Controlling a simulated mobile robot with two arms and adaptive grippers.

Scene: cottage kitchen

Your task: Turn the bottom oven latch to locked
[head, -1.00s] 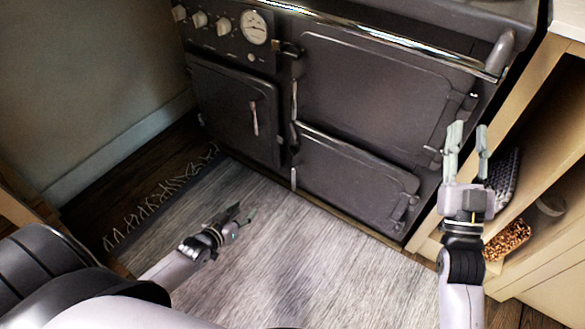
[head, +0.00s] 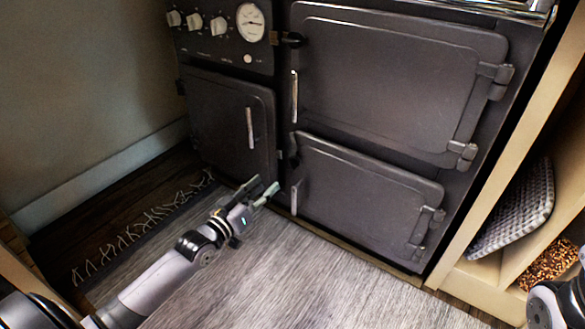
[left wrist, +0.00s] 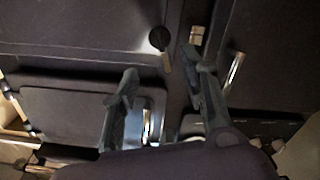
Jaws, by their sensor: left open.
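The bottom oven door (head: 355,195) is a dark, closed door at the lower right of the stove. Its latch (head: 294,198) is a short silver lever at the door's left edge, hanging about upright. My left gripper (head: 262,187) is open and empty, just left of this latch and apart from it in the head view. In the left wrist view its two fingers (left wrist: 163,88) are spread before dark stove doors and small metal handles; I cannot tell for sure which handle is the bottom latch. My right gripper is out of view.
The upper oven door (head: 390,80) and left door (head: 220,115) are closed, each with a silver handle. A grey rug (head: 300,275) lies before the stove. Open shelving at right holds a woven grey item (head: 515,210) and a brown speckled item (head: 548,265).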

